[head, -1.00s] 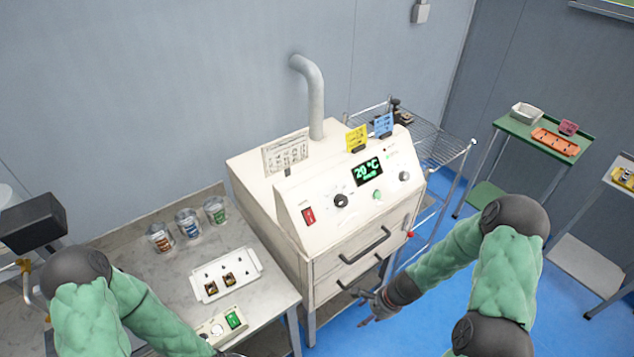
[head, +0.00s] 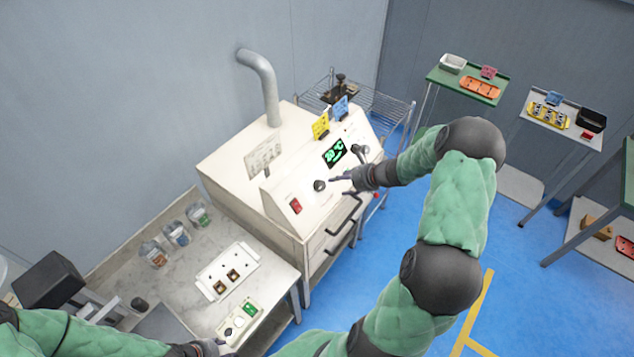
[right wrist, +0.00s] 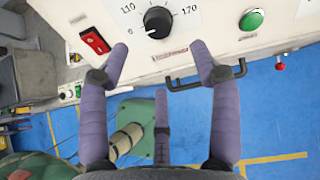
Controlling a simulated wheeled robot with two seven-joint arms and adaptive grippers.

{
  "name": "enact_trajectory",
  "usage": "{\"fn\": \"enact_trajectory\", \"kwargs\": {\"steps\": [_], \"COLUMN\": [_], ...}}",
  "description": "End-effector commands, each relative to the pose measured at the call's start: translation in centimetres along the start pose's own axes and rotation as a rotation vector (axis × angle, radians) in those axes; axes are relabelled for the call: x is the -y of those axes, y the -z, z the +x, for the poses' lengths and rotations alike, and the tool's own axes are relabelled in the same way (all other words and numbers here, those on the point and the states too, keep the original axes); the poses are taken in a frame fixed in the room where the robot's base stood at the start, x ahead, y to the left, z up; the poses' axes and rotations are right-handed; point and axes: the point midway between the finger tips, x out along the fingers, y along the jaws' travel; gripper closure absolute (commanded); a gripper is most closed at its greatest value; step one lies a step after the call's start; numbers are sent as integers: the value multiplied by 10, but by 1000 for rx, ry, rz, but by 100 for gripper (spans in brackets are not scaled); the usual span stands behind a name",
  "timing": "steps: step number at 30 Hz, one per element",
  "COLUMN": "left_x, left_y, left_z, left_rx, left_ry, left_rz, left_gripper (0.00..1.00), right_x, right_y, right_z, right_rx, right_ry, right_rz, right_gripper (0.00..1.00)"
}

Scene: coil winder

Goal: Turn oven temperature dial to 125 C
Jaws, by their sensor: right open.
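The oven (head: 222,152) is a cream box with a sloped control panel, and its green display (head: 333,152) reads about 20 °C. The black temperature dial (head: 320,185) is on this panel. In the right wrist view the dial (right wrist: 158,20) has printed marks 110 and 170, and its white mark seems to point lower left, near 0. My right gripper (head: 340,181) is open and empty in front of the panel. Its purple fingers (right wrist: 160,65) are spread below the dial, apart from it. My left gripper (head: 205,348) is at the bottom edge, partly cut off.
The panel also has a red switch (right wrist: 95,40) and a green button (right wrist: 252,19). Oven drawer handles (head: 345,213) stick out below. A steel table (head: 190,270) with jars and a white tray (head: 228,270) stands left.

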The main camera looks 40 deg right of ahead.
Motion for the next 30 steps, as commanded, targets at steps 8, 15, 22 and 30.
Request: {"fn": "enact_trajectory", "kwargs": {"steps": [8,15,22,30], "left_x": [0,-1,-1,-1], "left_y": [0,0,0,0], "left_z": [0,-2,-2,-3], "left_rx": [0,0,0,0], "left_ry": [0,0,0,0], "left_rz": [0,0,0,0], "left_gripper": [60,60,60,60], "right_x": [-3,-3,-2,-2], "right_y": [1,1,1,1], "right_z": [47,84,101,103], "right_rx": [-2,-2,-2,-2], "right_ry": [-7,-6,-4,-3], "right_rz": [-1,-4,-3,-4], "right_gripper": [37,37,37,37]}}
